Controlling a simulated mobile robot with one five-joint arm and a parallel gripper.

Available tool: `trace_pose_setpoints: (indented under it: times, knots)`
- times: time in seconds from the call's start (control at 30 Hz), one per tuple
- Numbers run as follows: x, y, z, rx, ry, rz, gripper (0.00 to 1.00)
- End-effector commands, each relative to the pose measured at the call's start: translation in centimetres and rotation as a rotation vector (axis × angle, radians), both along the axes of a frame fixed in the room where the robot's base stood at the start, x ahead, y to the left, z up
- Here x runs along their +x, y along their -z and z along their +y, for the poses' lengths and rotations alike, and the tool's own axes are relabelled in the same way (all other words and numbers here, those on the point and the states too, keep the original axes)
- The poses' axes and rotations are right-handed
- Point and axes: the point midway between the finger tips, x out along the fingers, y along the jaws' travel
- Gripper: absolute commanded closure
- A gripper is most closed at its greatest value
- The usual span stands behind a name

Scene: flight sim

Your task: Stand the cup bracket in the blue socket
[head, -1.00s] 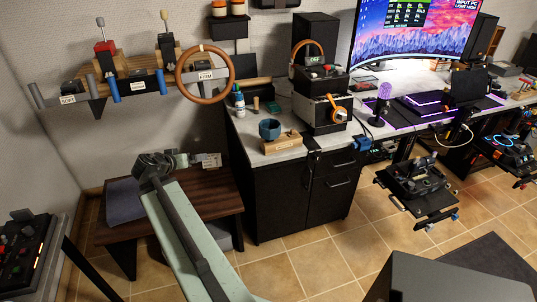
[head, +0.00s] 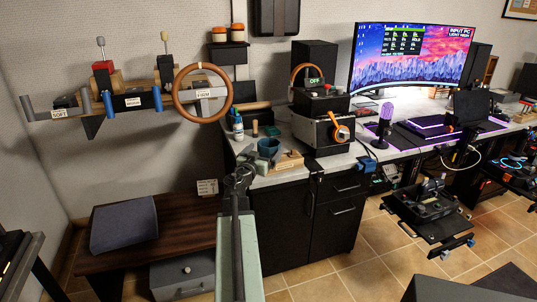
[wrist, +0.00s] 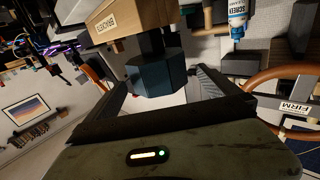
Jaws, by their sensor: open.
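The cup bracket, a dark blue faceted cup (head: 268,147), stands by a wooden block (head: 288,160) at the counter's left front edge. In the wrist view the cup (wrist: 155,75) lies between my open jaws, with a dark stem joining it to the block (wrist: 112,28), labelled BRACKET. That view is roughly upside down. I cannot tell whether the jaws touch the cup. My gripper (head: 240,176) is just left of the cup in the head view. A blue fitting (head: 369,162) on the desk's front edge may be the blue socket; its opening is not clear.
A black and silver machine (head: 322,118) stands right of the cup on the counter. A wall rack with a brown steering wheel (head: 203,90) is at left. A dark wooden bench (head: 105,257) is below left.

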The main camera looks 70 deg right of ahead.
Motion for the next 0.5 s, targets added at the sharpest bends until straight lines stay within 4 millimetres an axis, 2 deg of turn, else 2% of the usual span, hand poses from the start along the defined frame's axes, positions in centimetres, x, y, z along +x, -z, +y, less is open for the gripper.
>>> trace_pose_setpoints:
  times: [0.1,0.23,0.47,0.5]
  knots:
    - [-0.2,-0.3,-2.3,0.000,0.002,0.000,0.00]
    - [-0.2,-0.2,-4.4,0.000,0.001,0.000,0.00]
    - [-0.3,-0.2,-4.5,0.000,0.000,0.000,0.00]
    - [-0.3,-0.2,-4.4,0.000,0.000,0.000,0.11]
